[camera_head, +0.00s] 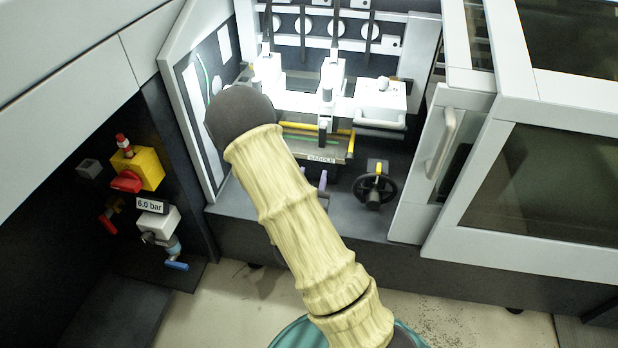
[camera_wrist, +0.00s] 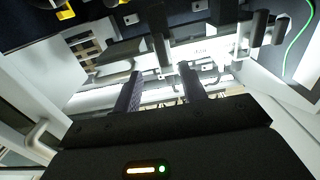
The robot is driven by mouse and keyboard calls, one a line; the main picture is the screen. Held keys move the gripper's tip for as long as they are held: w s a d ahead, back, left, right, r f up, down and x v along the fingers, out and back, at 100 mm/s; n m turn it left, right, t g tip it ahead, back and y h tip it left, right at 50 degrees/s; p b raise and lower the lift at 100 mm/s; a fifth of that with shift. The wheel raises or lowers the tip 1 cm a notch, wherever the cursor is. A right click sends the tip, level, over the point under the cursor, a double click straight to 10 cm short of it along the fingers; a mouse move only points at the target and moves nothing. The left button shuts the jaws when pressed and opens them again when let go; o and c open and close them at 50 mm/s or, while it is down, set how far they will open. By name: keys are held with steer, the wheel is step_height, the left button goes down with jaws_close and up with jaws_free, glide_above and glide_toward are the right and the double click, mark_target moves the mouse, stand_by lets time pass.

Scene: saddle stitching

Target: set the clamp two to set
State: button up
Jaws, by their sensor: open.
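Two upright white stitching heads, a left one (camera_head: 268,70) and a right one (camera_head: 331,76), stand in the lit bay in the head view. A dark lever-like part (camera_head: 323,130) sits below the right head. I cannot tell which part is clamp two or how it is set. My gripper (camera_wrist: 160,80) is open and empty in the wrist view, its two dark fingers pointing into the bay. A dark upright bar (camera_wrist: 159,42) shows beyond the fingertips; I cannot tell the gap. In the head view my sleeved arm hides most of the gripper.
The saddle (camera_head: 320,159) with a yellow bar runs across the bay. A black handwheel (camera_head: 375,188) is to its right, near the open guard door (camera_head: 444,145). A white box (camera_head: 381,97) stands at the bay's right. A red-and-yellow switch (camera_head: 137,168) is outside, left.

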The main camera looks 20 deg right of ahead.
steer(key=shift+p+v, duration=1.35)
steer(key=shift+p, duration=0.9)
steer(key=s+a+r+n+g+y, duration=0.3)
steer(key=a+r+g+y, duration=0.1)
steer(key=a+g+y, duration=0.4)
steer(key=s+d+r+n+g+y, duration=0.15)
steer(key=s+r+n+g, duration=0.3)
steer(key=s, duration=0.55)
steer(key=w+p+v, duration=0.2)
steer(key=p+v, duration=0.9)
steer(key=w+d+r+p+v, duration=0.1)
steer(key=w+p+v, duration=0.2)
steer(key=p+v, duration=0.9)
steer(key=shift+a+r, duration=0.2)
steer(key=shift+r, duration=0.2)
